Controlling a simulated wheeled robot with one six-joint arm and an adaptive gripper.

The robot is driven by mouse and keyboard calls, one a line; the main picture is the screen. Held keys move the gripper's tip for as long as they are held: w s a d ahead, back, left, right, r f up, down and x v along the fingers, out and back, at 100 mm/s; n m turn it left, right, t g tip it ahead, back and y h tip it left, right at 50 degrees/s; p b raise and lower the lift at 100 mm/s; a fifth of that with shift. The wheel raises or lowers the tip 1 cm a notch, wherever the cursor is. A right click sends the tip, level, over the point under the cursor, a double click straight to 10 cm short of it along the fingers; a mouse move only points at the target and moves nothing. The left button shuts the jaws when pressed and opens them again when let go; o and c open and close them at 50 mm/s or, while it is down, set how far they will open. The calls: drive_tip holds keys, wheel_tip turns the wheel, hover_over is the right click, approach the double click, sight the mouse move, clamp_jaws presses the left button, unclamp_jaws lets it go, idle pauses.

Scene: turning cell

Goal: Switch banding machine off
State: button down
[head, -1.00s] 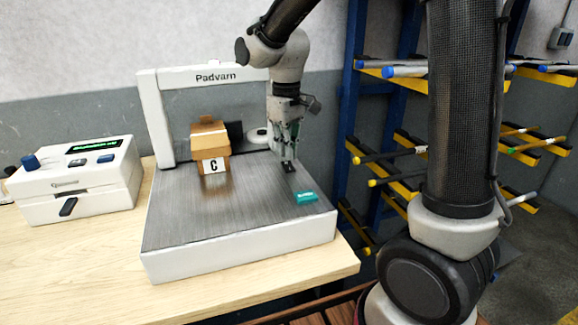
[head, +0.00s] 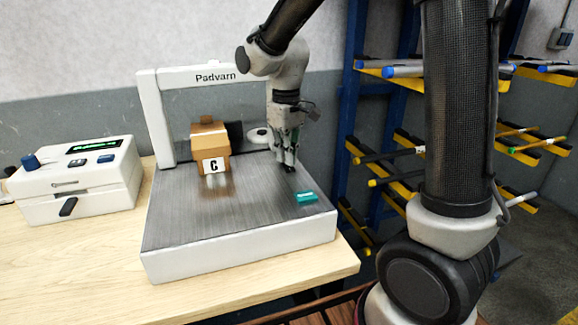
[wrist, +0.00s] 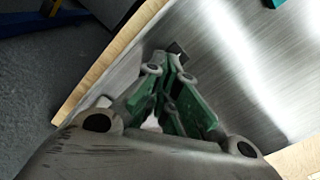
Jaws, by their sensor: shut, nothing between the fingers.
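The banding machine, marked "Padvarn" (head: 215,78), has a white body and arch and a brushed metal top (head: 195,232). A small dark part, possibly its switch, shows on the metal top at my fingertips in the wrist view (wrist: 178,47). In the head view my fingers largely cover it. My gripper (head: 289,168) is shut and empty, pointing down at the right side of the top; it also shows in the wrist view (wrist: 170,58). I cannot tell whether the fingertips touch the dark part or which way it is set. A teal label or button (head: 306,197) lies nearer the front.
A cardboard box marked C (head: 210,145) stands on the machine under the arch. A white control unit with a green display (head: 80,175) is on the wooden table (head: 95,245) at left. A blue rack with yellow arms (head: 385,180) stands to the right.

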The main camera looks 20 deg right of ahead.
drive_tip(key=shift+f, duration=0.2)
drive_tip(key=shift+r, duration=3.5)
drive_tip(key=shift+f, duration=0.2)
drive_tip(key=shift+m, duration=0.6)
drive_tip(key=s, duration=0.1)
drive_tip(key=s+d, duration=0.1)
drive_tip(key=s+d+f, duration=0.1)
drive_tip(key=s, duration=0.1)
drive_tip(key=shift+s+d+f, duration=0.1)
drive_tip(key=shift+d, duration=0.05)
drive_tip(key=s+d+r+m+t, duration=0.2)
drive_tip(key=s+d, duration=0.4)
drive_tip(key=s, duration=0.2)
drive_tip(key=s+d+r+m+t, duration=0.2)
drive_tip(key=s+d, duration=0.4)
drive_tip(key=s, duration=0.2)
drive_tip(key=shift+s+d+r+m, duration=0.25)
drive_tip(key=shift+s+m, duration=0.15)
